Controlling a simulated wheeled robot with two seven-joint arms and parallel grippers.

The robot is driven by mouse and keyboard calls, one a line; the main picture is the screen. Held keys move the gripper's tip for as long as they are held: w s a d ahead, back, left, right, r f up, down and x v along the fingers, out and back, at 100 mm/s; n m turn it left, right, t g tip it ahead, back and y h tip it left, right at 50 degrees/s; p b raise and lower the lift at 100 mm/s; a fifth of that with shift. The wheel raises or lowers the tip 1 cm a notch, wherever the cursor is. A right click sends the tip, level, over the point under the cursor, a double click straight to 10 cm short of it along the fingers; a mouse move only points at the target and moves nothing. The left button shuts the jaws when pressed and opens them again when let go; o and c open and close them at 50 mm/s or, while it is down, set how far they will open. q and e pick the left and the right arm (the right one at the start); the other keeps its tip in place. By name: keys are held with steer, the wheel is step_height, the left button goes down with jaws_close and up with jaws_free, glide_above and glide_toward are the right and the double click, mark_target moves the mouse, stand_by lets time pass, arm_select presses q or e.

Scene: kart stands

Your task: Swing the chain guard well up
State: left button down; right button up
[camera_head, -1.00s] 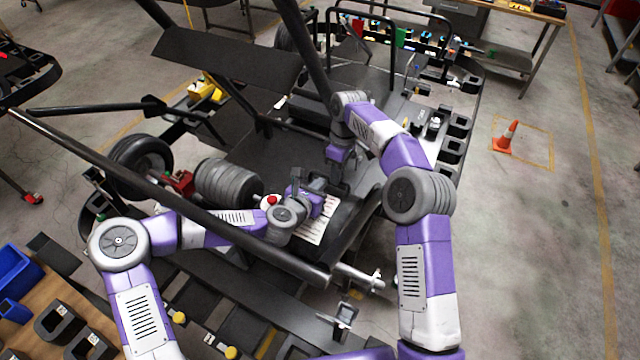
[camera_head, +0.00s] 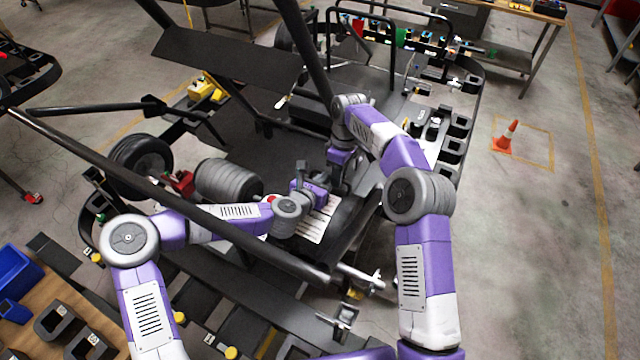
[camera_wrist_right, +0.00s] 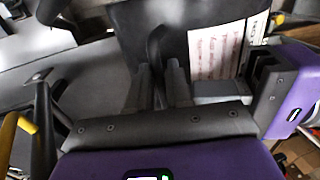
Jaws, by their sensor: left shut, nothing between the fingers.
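The chain guard looks like the dark panel (camera_wrist_right: 202,22) behind my right fingers in the right wrist view; a white label with red text (camera_wrist_right: 215,50) is on or beside it. In the head view the label (camera_head: 318,222) shows next to my grippers, which hide much of the guard. My right gripper (camera_wrist_right: 160,85) has a dark curved bar (camera_wrist_right: 156,48) between its fingers; whether they clamp it I cannot tell. My left gripper (camera_head: 306,170) is shut and empty, just left of the right gripper (camera_head: 340,178). Its fingers point toward the right gripper in the wrist view (camera_wrist_right: 222,90).
A ribbed grey cylinder (camera_head: 228,182) and a wheel (camera_head: 140,165) lie to the left. Another tube (camera_head: 305,50) rises behind the grippers. Open floor with an orange cone (camera_head: 507,138) is on the right.

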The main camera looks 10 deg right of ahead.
steer(key=o, duration=0.3)
steer(key=shift+w+f, duration=0.1)
steer(key=shift+w, duration=0.1)
steer(key=shift+a+r, duration=0.1)
steer(key=shift+r, duration=0.1)
steer(key=shift+r, duration=0.2)
step_height(320, 180, up, 7)
steer(key=w+d, duration=0.1)
steer(key=shift+w, duration=0.15)
